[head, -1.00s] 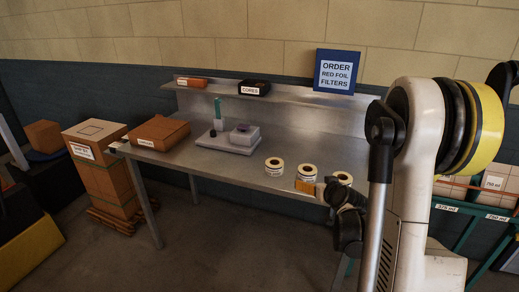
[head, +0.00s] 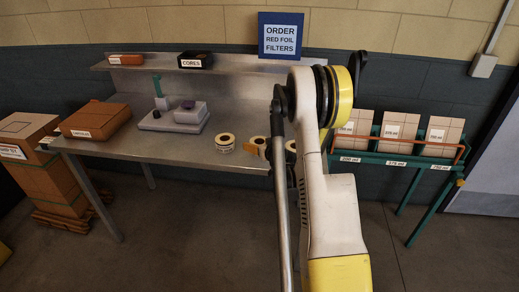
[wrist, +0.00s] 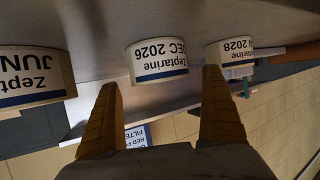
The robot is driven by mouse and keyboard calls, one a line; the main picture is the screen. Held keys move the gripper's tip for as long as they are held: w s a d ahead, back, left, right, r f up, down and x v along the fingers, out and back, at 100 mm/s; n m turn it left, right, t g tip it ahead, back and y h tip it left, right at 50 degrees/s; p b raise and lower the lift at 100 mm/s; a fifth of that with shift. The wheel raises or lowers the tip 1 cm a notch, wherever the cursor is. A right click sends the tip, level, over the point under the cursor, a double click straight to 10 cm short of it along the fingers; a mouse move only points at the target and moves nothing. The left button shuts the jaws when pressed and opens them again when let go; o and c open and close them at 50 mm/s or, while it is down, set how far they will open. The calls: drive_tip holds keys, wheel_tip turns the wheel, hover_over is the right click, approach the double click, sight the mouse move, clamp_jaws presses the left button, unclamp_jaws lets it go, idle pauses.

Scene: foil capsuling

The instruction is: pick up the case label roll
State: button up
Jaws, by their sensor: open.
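Three white label rolls with blue bands stand in a row on the steel bench: a left roll (head: 225,142), a middle roll (head: 257,143) and a right roll (head: 291,147), partly hidden by my arm. The upside-down wrist view shows a roll reading "Zeptarine DEC 2026" (wrist: 158,61) at the centre, a "JUN" roll (wrist: 35,77) at left and a "2028" roll (wrist: 229,58) at right. I cannot tell which is the case label roll. My gripper (wrist: 162,79) is open and empty, its yellow fingers pointing toward the centre roll, which shows between the fingertips.
The bench (head: 170,149) also bears a grey device (head: 175,118) and a brown carton (head: 95,119). A shelf above holds a black CORES box (head: 195,60). An order sign (head: 281,36) stands behind. A green rack (head: 385,158) with cartons is at right.

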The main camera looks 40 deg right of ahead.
sight(257, 140)
drive_tip(key=shift+x, duration=1.2)
drive_tip(key=shift+s, duration=0.1)
drive_tip(key=c, duration=1.4)
